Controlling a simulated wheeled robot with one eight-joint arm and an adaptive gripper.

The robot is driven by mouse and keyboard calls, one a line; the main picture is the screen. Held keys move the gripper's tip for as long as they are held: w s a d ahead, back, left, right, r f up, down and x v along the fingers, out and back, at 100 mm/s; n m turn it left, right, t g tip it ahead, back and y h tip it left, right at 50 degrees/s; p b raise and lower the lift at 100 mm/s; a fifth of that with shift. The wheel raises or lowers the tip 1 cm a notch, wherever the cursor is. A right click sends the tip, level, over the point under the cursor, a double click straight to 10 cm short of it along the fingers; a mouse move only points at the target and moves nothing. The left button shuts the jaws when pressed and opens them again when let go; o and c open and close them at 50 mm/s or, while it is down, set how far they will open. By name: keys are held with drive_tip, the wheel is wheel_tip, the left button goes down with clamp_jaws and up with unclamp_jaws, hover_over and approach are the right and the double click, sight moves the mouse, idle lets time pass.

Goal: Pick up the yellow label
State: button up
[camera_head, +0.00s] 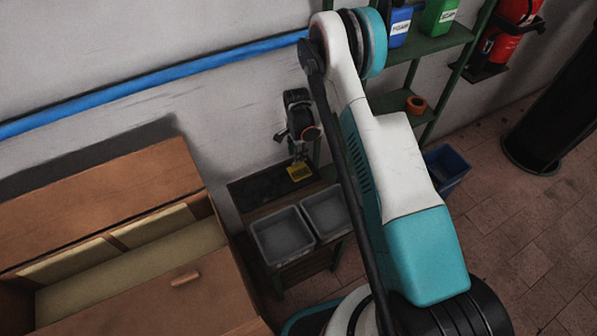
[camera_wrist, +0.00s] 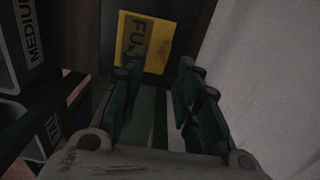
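The yellow label (camera_wrist: 145,43) has dark letters, of which "FU" can be read, and lies on a dark surface beyond my fingertips in the wrist view. The left finger covers part of its lower edge. In the head view the label (camera_head: 299,171) is a small yellow patch at the right of the dark top of a low stand (camera_head: 262,187), just below my gripper (camera_head: 298,153). In the wrist view my gripper (camera_wrist: 157,75) is open, with a clear gap between its green fingers and nothing held. The exact height above the label cannot be told.
Two grey bins (camera_head: 282,237) (camera_head: 327,212) sit at the front of the stand. Black bins marked "MEDIUM" (camera_wrist: 22,45) are close on the left in the wrist view. The pale wall (camera_wrist: 262,75) is close on the right. A wooden bench (camera_head: 120,215) stands at left.

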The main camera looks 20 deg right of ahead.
sight(299, 170)
drive_tip(key=f+b, duration=0.2)
drive_tip(key=f, duration=0.3)
drive_tip(key=shift+w+f+b, duration=0.15)
drive_tip(key=shift+w+b, duration=0.15)
drive_tip(key=shift+b, duration=0.1)
clamp_jaws()
